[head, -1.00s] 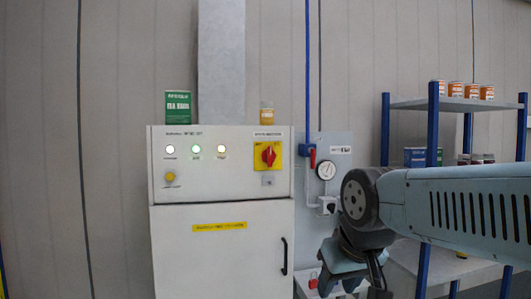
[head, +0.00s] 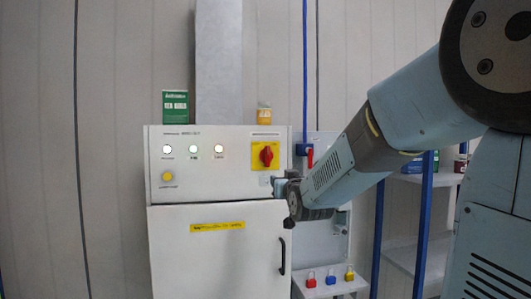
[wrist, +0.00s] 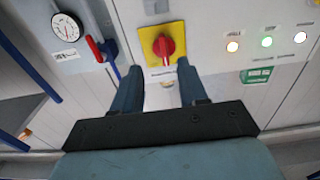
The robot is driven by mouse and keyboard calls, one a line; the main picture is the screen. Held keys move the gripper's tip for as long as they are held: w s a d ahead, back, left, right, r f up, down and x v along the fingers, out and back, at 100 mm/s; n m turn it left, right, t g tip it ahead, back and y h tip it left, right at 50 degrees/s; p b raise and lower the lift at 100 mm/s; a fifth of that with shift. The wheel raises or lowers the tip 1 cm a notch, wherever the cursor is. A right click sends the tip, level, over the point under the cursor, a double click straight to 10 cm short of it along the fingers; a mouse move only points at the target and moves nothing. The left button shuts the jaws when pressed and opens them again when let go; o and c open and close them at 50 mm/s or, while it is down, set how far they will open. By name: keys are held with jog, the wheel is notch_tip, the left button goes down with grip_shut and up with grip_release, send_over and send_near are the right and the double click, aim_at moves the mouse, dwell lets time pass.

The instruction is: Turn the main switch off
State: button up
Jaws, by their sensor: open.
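The main switch (head: 266,155) is a red rotary knob on a yellow plate, at the right of the white cabinet's upper panel. Its grip looks about upright in the head view. In the wrist view the red knob (wrist: 163,44) and its yellow plate show whole at the top centre, just beyond the fingertips. My gripper (wrist: 160,78) is open and empty, with its two fingers spread and the panel between them. In the head view my gripper (head: 278,184) is small, just below and right of the switch; its fingers are hard to make out. I see no contact with the knob.
The white cabinet (head: 165,245) has lit lamps (head: 193,149) and a yellow button (head: 167,175). A red-handled valve (wrist: 94,48) and a gauge (wrist: 66,28) are close beside the switch. Green (head: 175,106) and orange (head: 264,114) containers stand on top. Padlocks (head: 331,277) sit lower right.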

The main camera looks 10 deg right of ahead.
aim_at(269, 150)
jog(key=w+r+t, duration=0.1)
jog(key=w+r, duration=0.1)
jog(key=w, duration=0.3)
jog(key=w+r+t, duration=0.1)
jog(key=w+r, duration=0.2)
jog(key=w, duration=0.3)
jog(key=w+r+t, duration=0.2)
jog(key=w, duration=0.4)
jog(key=shift+w+r, duration=0.15)
jog(key=shift+r, duration=0.2)
grip_shut()
jog(key=shift+d, duration=0.15)
